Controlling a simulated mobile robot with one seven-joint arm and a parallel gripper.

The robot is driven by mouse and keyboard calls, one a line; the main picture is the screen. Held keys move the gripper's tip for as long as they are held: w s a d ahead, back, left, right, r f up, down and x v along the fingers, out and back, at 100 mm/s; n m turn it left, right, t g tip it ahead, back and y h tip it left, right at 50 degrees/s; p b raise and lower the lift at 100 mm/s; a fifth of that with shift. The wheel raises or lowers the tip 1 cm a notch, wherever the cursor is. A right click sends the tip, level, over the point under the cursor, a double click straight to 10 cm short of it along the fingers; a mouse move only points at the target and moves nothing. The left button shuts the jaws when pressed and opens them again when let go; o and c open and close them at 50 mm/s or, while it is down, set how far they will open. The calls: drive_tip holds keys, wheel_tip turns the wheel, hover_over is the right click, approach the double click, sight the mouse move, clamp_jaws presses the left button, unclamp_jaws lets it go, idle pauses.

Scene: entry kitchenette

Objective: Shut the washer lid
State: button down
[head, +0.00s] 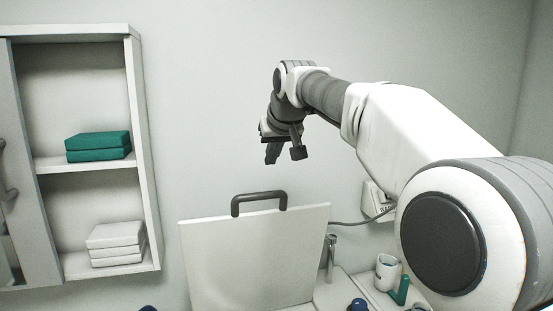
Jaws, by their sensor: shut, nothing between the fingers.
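The washer lid (252,260) is a pale, flat panel standing raised and nearly upright at the bottom centre of the head view. A dark handle (259,200) sits on its top edge. The washer body below is mostly cut off by the frame's lower edge. My gripper (284,156) hangs from my arm above the lid, pointing down, a little to the right of the handle. It is shut and empty, and appears apart from the lid and handle.
An open wall cabinet (149,190) at the left holds green folded cloths (98,147) and white ones (116,244). Right of the lid are a tap (331,258), a white cup (387,272) and a wall box with a cable (376,201). The wall above the lid is bare.

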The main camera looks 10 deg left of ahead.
drive_tip(key=f, duration=0.2)
drive_tip(key=w+f, duration=0.1)
drive_tip(key=f, duration=0.1)
drive_tip(key=w+a+f, duration=0.1)
drive_tip(key=f, duration=0.1)
drive_tip(key=shift+f, duration=0.15)
drive_tip(key=shift+s+d+f, duration=0.25)
drive_tip(key=shift+s+f, duration=0.05)
drive_tip(key=shift+s, duration=0.15)
drive_tip(key=shift+f, duration=0.15)
